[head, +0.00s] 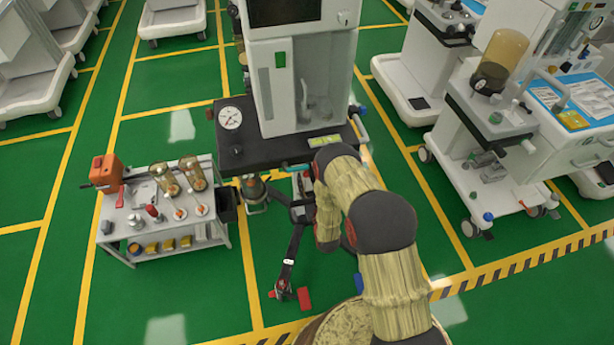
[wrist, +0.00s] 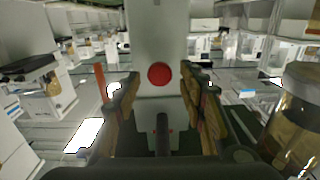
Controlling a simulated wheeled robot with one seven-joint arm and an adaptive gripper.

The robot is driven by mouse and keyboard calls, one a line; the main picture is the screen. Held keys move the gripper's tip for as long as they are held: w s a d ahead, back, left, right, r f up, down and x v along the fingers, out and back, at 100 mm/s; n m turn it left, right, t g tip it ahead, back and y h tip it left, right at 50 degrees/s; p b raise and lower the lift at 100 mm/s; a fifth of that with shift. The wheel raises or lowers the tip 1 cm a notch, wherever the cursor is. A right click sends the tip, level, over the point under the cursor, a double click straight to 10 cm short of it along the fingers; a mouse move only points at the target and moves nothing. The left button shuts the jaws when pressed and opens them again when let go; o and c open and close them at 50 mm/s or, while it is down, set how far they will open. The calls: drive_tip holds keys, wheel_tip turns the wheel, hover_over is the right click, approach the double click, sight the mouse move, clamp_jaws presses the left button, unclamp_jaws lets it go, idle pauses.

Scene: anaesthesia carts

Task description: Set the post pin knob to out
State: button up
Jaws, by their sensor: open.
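A round red knob (wrist: 159,75) sits on the face of a pale upright post (wrist: 158,35) in the wrist view. I take it to be the post pin knob; whether it is in or out cannot be told. My gripper (wrist: 158,84) is open, with one finger on each side of the knob in the picture. The knob looks to be ahead of the fingertips, and no contact shows. A dark bar (wrist: 162,133) stands below the knob between the fingers; I cannot tell what it is. In the head view my arm hides much of this area.
A large cart with a dark worktop (head: 265,150) stands beyond my arm. A low trolley (head: 165,244) with jars and small parts stands at left, another cart (head: 500,128) at right. Green floor is open at lower left. A clear jar (wrist: 300,100) is close at right in the wrist view.

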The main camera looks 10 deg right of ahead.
drive_tip(key=shift+w+b, duration=0.3)
drive_tip(key=shift+w, duration=1.1)
drive_tip(key=shift+c, duration=0.8)
clamp_jaws()
